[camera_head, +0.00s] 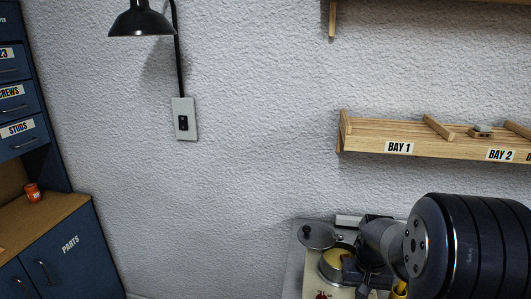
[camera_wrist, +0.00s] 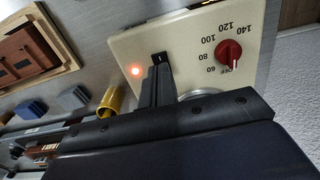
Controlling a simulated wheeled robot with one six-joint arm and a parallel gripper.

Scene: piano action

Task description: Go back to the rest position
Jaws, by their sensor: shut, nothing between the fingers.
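My gripper (camera_wrist: 157,78) is shut and empty in the wrist view. Its fingertips are at or just in front of a small black switch (camera_wrist: 160,58) on a cream control panel; I cannot tell whether they touch. An orange-red lamp (camera_wrist: 136,70) glows beside the switch. A red knob (camera_wrist: 229,51) sits on the panel, with OFF and numbers from 60 to 140 around it. In the head view my arm reaches in from the lower right over the heater, which carries a pot (camera_head: 333,264) with yellowish contents. My fingertips are hard to make out there.
A wooden shelf (camera_head: 365,142) marked BAY 1 and BAY 2 is on the wall above my arm. A lid (camera_head: 317,236) lies beside the pot. A yellow cylinder (camera_wrist: 111,100), blue-grey blocks (camera_wrist: 72,98) and a wooden tray (camera_wrist: 66,52) are near my gripper. Blue cabinets (camera_head: 69,248) stand left.

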